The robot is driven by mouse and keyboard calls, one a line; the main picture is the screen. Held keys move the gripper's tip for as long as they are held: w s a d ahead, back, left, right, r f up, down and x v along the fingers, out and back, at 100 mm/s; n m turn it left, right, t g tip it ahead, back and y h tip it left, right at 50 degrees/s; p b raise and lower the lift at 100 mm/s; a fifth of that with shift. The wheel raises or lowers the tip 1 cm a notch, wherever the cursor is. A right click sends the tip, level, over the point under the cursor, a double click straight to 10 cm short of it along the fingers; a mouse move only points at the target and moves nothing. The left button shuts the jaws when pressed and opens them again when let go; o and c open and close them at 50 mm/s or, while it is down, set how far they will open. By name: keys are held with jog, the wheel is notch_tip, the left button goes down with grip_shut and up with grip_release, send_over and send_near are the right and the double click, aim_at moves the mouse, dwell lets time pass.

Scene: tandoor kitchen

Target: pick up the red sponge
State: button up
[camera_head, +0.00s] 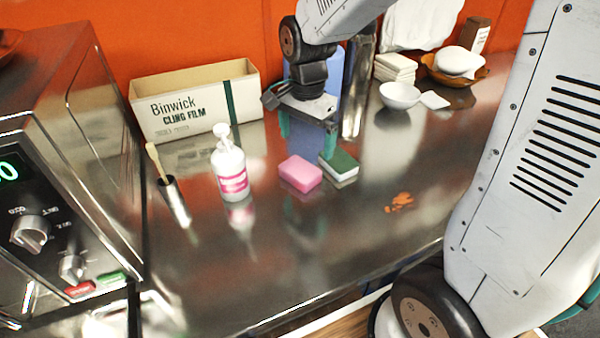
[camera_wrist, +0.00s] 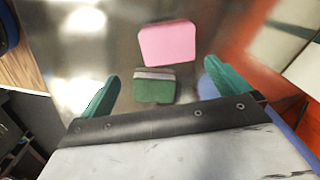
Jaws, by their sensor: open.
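A pink sponge (camera_head: 301,174) lies flat on the steel counter; no sponge of a plain red shows. A green-and-white scouring sponge (camera_head: 339,168) lies close beside it on the right. My gripper (camera_head: 308,138) is open and empty above the counter, behind the two sponges in the head view. In the wrist view the green-and-white sponge (camera_wrist: 154,86) lies between the lines of my green fingers, and the pink sponge (camera_wrist: 167,43) lies beyond the fingertips. Whether the two sponges touch is hard to tell.
A pump bottle (camera_head: 230,168) and a brush in a metal holder (camera_head: 175,200) stand left. A cling film box (camera_head: 195,103) stands behind. A white bowl (camera_head: 399,96) is at back right. Orange scraps (camera_head: 400,202) lie right. The front counter is clear.

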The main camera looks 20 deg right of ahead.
aim_at(300, 168)
jog(key=shift+w+a+f+m, duration=0.1)
jog(key=shift+w+f+m, duration=0.4)
jog(key=shift+f, duration=0.35)
jog(key=f, duration=0.7)
jog(key=shift+w+a+f, duration=0.15)
jog(key=shift+w+a, duration=0.05)
jog(key=shift+a, duration=0.1)
jog(key=c, duration=0.9)
jog(key=shift+o, duration=0.2)
